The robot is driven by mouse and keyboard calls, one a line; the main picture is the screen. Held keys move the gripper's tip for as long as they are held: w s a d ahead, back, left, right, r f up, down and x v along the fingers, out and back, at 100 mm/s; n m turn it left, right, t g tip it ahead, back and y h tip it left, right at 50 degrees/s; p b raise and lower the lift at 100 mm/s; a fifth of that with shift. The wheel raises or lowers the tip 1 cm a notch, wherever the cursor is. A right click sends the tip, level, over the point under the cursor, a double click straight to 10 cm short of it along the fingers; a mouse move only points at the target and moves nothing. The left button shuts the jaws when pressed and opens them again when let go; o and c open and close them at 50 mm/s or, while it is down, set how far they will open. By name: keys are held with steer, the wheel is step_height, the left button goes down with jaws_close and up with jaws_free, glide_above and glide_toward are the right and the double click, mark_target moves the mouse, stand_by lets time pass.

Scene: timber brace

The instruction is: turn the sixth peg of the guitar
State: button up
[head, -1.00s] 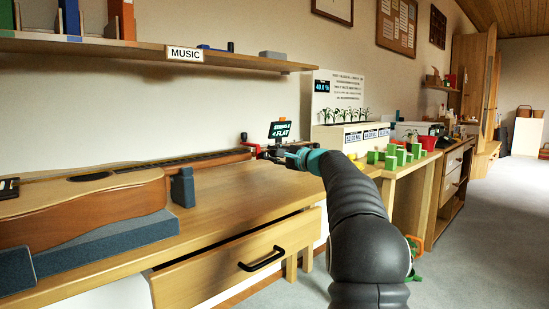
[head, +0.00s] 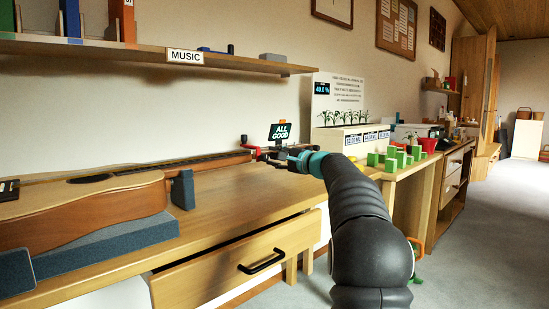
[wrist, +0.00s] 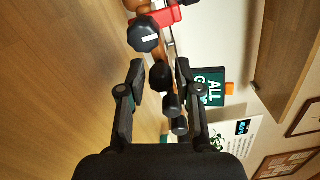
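The guitar (head: 95,200) lies on the bench at the left, its neck running right towards my gripper (head: 282,155). In the wrist view several dark pegs stand in a row along the headstock. One dark peg (wrist: 160,76) is between the fingers of my gripper (wrist: 160,68), with a visible gap at the left finger; contact at the right finger is unclear. A larger dark knob (wrist: 143,35) on a red part is beyond the fingertips. The tuner display (head: 281,132) reads "ALL GOOD"; it also shows in the wrist view (wrist: 207,88). My gripper hides part of the headstock in the head view.
A grey support block (head: 182,190) stands by the guitar body on the bench. A drawer (head: 225,268) stands partly open below. The MUSIC shelf (head: 140,49) hangs above. Green blocks (head: 398,158) and a planter (head: 345,136) are to the right.

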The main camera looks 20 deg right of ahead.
steer(key=v, duration=1.1)
steer(key=shift+s, duration=0.15)
steer(key=shift+d, duration=0.1)
steer(key=s+a+n+g+p, duration=0.1)
steer(key=a, duration=0.3)
steer(key=s+a+f+n+g+p, duration=0.1)
steer(key=s+a, duration=0.1)
steer(key=a, duration=0.3)
steer(key=s+a+n+g, duration=0.1)
steer(key=s+a+g, duration=0.1)
steer(key=a, duration=0.2)
steer(key=shift+a+f+n+y+p, duration=0.15)
steer(key=shift+n+y+p, duration=0.15)
steer(key=shift+p, duration=0.1)
steer(key=s+a+f+n+g+h+p, duration=0.1)
steer(key=s+a+f+n+g+p, duration=0.2)
steer(key=s+a, duration=0.65)
steer(key=s+a+f+n+g+h+p, duration=0.2)
steer(key=s+f+n, duration=0.3)
steer(key=s, duration=0.7)
steer(key=s+a+f+n+g+h+p, duration=0.1)
steer(key=s+f+n+g+h+p, duration=0.1)
steer(key=s+f, duration=0.5)
steer(key=s+n+h+p, duration=0.1)
steer(key=s+n+h, duration=0.1)
steer(key=s, duration=0.3)
steer(key=shift+s+a+f+n, duration=0.15)
steer(key=shift+s+a+n, duration=0.25)
steer(key=shift+n, duration=0.2)
